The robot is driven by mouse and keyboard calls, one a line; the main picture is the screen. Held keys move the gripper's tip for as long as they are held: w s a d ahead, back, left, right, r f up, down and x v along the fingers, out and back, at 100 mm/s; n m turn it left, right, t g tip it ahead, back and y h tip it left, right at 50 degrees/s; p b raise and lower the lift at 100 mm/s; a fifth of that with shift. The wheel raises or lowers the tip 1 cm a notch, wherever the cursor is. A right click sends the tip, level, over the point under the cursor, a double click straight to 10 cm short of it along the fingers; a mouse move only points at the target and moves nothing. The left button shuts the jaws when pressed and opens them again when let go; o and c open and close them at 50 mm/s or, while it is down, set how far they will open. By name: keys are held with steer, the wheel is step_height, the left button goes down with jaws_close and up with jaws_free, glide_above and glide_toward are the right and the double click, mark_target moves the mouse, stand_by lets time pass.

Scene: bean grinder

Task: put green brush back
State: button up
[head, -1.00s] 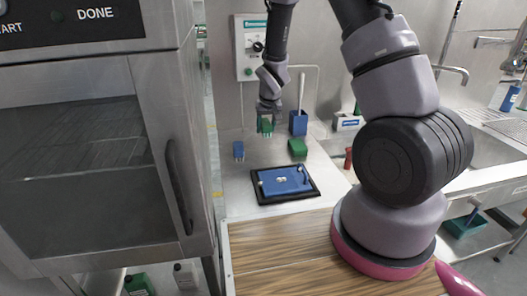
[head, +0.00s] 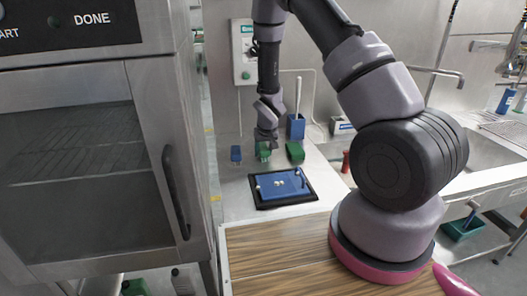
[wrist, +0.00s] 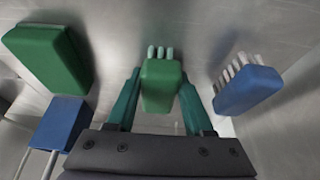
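My gripper (head: 265,139) points down over the back of the steel counter. Its fingers are on both sides of the small green brush (head: 263,151) and appear to touch it. In the wrist view the green brush (wrist: 161,88) lies between the two teal fingertips, its pale bristles at the top of that picture. It is at or just above the counter; contact beneath is hidden. A matching blue brush (head: 236,154) stands on the counter to its left in the head view; it also shows in the wrist view (wrist: 248,90).
A green block (head: 295,152) is close right of the brush, with a blue holder (head: 296,127) and its white handle behind. A black tray (head: 311,198) with a blue mat (head: 279,187) lies in front. A steel oven (head: 85,160) stands left; the wall is behind.

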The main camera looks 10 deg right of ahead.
steer(key=o, duration=0.4)
steer(key=shift+r, duration=0.1)
steer(key=s+d+r+m, duration=0.15)
steer(key=s+r, duration=0.25)
steer(key=r, duration=0.7)
steer(key=s+d+r+m+t+y, duration=0.15)
steer(key=s+r, duration=0.35)
steer(key=r, duration=0.6)
steer(key=s+d+r+h, duration=0.15)
steer(key=s+r, duration=0.25)
steer(key=r, duration=0.7)
steer(key=s+r, duration=0.3)
steer(key=s, duration=0.2)
steer(key=s+d+r+y, duration=0.1)
steer(key=s+r, duration=0.3)
steer(key=s, duration=0.1)
steer(key=s+r+m+t+y, duration=0.1)
steer(key=s+r, duration=0.2)
steer(key=s, duration=0.3)
steer(key=shift+s+d+r, duration=0.1)
steer(key=shift+d+r, duration=0.05)
steer(key=shift+r, duration=0.2)
